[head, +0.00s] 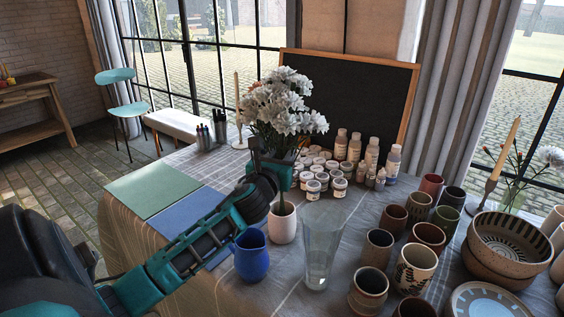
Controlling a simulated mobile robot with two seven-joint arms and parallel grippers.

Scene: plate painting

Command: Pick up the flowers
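A bunch of white flowers (285,108) with green leaves stands upright behind and above my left gripper (288,177). Green stems show below the gripper and run down toward a small pale pink pot (282,225). My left arm comes in from the left, and its gripper is at the stems, just under the blooms. The fingers are largely hidden by the gripper body, so I cannot tell whether they are closed on the stems. A tall clear glass vase (321,250) stands right of the pink pot. My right gripper is not in view.
A blue jug (250,256) stands close beneath my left arm. Paint jars (338,187) and bottles (393,160) crowd behind the glass vase. Several cups and bowls (510,241) fill the table's right side. Green (152,191) and blue mats lie at left.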

